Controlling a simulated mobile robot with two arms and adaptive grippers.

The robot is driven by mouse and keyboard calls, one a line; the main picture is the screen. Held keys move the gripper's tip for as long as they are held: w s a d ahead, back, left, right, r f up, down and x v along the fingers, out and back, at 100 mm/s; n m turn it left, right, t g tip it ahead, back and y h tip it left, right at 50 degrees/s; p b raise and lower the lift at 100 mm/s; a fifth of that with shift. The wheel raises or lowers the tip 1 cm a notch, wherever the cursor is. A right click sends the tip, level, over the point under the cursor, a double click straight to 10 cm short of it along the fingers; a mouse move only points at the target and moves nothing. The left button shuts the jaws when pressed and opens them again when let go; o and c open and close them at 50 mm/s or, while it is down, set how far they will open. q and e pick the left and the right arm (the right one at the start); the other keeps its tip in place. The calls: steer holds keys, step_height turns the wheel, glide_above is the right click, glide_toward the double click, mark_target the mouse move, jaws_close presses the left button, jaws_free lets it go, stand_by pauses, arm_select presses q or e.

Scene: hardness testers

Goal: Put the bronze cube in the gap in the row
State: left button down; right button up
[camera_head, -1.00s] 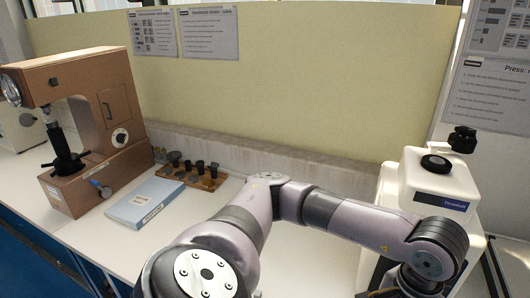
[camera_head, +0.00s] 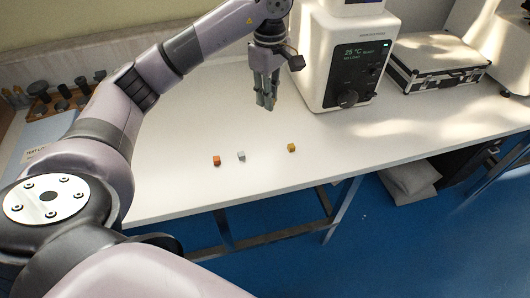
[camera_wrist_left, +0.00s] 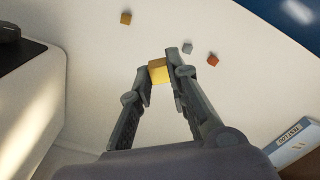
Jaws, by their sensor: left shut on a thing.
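My left gripper (camera_head: 266,104) hangs fingers-down above the white bench, beyond the row of small cubes. In the left wrist view it is shut on a yellowish bronze cube (camera_wrist_left: 158,73) between its fingertips; the head view does not clearly show this cube. The row on the bench has an orange-red cube (camera_head: 217,160), a silver-grey cube (camera_head: 241,156) close to its right, then a wider gap, then a golden cube (camera_head: 291,147). The left wrist view also shows the golden cube (camera_wrist_left: 126,18), the silver-grey cube (camera_wrist_left: 188,48) and the orange-red cube (camera_wrist_left: 212,60). My right gripper is not in view.
A white tester (camera_head: 345,60) with a dark display stands just right of my gripper. A black-and-silver case (camera_head: 437,75) lies farther right. A blue box (camera_head: 45,138) and several dark pieces are at the left. The bench around the cubes is clear to its front edge.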

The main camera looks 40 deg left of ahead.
arm_select(q)
steer(key=a+n, duration=0.1)
steer(key=n, duration=0.1)
glide_above(266, 153)
step_height(266, 153, down, 16)
steer(key=shift+r+p, duration=0.25)
steer(key=shift+p, duration=0.1)
steer(key=shift+f, duration=0.5)
step_height(266, 153, down, 4)
steer(key=shift+r, duration=0.1)
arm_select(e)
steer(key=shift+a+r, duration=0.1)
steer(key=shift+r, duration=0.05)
